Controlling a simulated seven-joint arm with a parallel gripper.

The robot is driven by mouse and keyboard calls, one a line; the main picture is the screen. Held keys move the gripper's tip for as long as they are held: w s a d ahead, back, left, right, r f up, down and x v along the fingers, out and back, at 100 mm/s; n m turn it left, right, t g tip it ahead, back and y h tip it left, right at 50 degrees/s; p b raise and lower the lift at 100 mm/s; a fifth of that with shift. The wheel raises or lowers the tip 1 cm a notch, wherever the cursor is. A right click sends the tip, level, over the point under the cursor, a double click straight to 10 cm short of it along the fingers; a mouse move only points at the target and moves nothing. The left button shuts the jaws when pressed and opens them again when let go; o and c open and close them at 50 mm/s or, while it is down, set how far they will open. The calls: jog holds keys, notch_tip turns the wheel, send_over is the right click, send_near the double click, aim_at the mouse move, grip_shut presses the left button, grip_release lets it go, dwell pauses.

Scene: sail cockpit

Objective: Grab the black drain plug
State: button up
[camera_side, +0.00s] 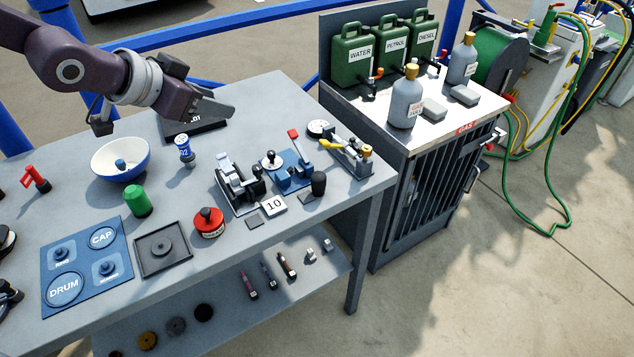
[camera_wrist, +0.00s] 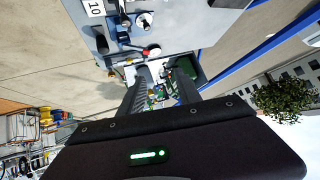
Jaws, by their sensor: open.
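A short black cylinder (camera_side: 318,183), which may be the black drain plug, stands near the workbench's right front edge, by a dark square pad (camera_side: 307,198) and the white "10" plate (camera_side: 273,205). A dark cylinder that looks like it shows at the upper left of the wrist view (camera_wrist: 102,44). A square dark tray (camera_side: 150,268) with a round dark piece in its middle lies at the front of the bench. My gripper (camera_side: 222,106) is raised above the back of the bench, to the upper left of the cylinder and apart from it. Its open fingers are empty in the wrist view (camera_wrist: 158,90).
Left of the pad stand a clamp device (camera_side: 237,183), a red-topped round knob (camera_side: 208,222), a green cylinder (camera_side: 137,201) and a white-blue bowl (camera_side: 121,158). A blue labelled board (camera_side: 85,265) lies front left. A lever device (camera_side: 345,158) stands behind the cylinder.

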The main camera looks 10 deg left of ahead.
jog(key=w+d+f+m+h, duration=0.2)
jog(key=w+d+f+h, duration=0.25)
jog(key=d+f, duration=0.6)
jog(key=m+h, duration=0.1)
jog(key=h, duration=0.1)
send_near(329, 188)
jog(key=shift+g+y, duration=0.25)
jog(key=shift+g, duration=0.05)
jog(key=r, duration=0.1)
jog(key=w+d+r, duration=0.2)
jog(key=shift+d+r, duration=0.2)
jog(key=shift+r, duration=0.1)
jog(key=x, duration=0.7)
jog(key=shift+a+f, duration=0.2)
jog(key=shift+f, duration=0.15)
grip_shut()
